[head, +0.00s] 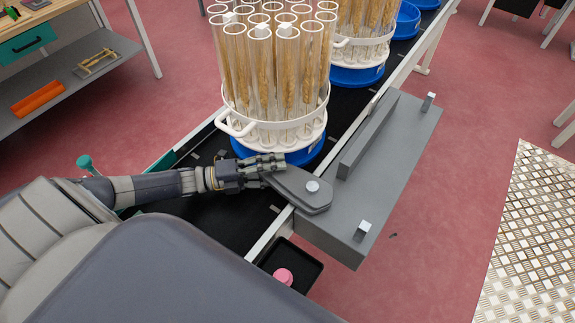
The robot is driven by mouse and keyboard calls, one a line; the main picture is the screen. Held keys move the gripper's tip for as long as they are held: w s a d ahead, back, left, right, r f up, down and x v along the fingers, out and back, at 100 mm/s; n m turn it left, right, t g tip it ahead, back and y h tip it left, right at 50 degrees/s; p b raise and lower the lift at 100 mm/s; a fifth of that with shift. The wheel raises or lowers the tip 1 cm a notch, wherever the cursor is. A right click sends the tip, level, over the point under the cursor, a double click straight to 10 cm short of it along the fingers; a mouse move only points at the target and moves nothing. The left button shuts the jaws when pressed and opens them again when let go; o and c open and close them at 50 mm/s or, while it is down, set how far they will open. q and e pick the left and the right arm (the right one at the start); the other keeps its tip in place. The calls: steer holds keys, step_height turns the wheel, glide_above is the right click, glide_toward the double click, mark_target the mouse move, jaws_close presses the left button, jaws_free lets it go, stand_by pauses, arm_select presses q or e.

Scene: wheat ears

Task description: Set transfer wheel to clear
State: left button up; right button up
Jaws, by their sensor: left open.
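No full round wheel shows. A flat grey rounded plate (298,191) with a light round hub (312,186) sits at the conveyor's right edge, on a long grey housing (375,180). It may be part of the transfer wheel; I cannot tell. My left gripper (272,166) reaches in from the left over the belt, with its fingertips at the plate's left end. It is open; whether it touches the plate is unclear. A white carrier (290,133) with upright clear tubes of wheat ears stands on a blue base (308,153) just behind my gripper. My right gripper is out of view.
The black conveyor belt (185,214) runs away to the upper right, with a second tube carrier (362,47) farther along. A pink button (283,277) sits in a black box near the front. A teal knob (85,162) stands at left.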

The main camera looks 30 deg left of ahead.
arm_select(q)
steer(key=shift+x, duration=1.25)
steer(key=shift+w+d, duration=0.3)
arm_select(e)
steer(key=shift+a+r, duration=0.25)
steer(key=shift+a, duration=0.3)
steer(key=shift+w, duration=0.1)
